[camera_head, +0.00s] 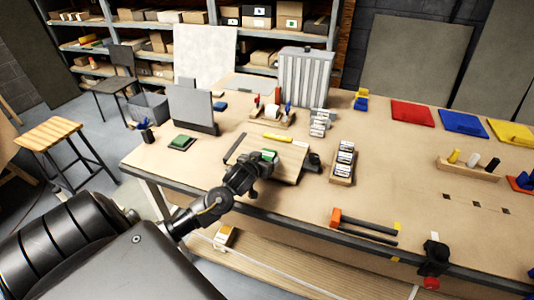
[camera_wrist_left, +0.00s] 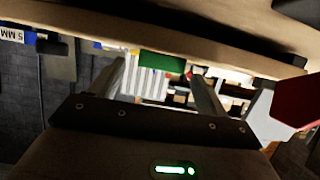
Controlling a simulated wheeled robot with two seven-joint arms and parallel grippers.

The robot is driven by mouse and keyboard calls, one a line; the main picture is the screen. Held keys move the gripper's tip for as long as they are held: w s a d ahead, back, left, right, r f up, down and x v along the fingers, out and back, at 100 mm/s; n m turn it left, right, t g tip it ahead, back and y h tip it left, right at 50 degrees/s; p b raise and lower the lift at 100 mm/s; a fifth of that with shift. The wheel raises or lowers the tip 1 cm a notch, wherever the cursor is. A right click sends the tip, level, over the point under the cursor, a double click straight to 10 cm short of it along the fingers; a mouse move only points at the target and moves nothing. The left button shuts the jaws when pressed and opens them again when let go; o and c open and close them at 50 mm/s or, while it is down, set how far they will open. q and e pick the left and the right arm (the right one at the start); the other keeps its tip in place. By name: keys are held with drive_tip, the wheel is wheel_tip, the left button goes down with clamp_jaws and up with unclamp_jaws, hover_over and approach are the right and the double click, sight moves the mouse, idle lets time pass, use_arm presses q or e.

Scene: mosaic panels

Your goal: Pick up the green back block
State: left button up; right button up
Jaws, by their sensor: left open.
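A green block (camera_head: 270,155) lies on the wooden board (camera_head: 291,165) on the workbench. My left gripper (camera_head: 257,170) is right by its near side and covers part of it. In the left wrist view the green block (camera_wrist_left: 162,61) shows between the tips of the open left gripper (camera_wrist_left: 158,76), with no clear contact on either finger. A second green block (camera_head: 181,141) sits on a dark pad farther left on the bench. The right gripper is not in view.
A yellow bar (camera_head: 278,138) lies behind the green block. A rack of labelled pieces (camera_head: 343,162) stands to the right. A grey ribbed case (camera_head: 304,77) stands at the back.

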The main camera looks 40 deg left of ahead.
sight(267, 156)
use_arm(q)
drive_tip(key=shift+x, duration=1.3)
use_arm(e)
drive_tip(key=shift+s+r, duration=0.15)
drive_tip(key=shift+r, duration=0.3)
use_arm(q)
drive_tip(key=shift+c, duration=0.3)
drive_tip(key=c, duration=1)
drive_tip(key=shift+r, duration=0.15)
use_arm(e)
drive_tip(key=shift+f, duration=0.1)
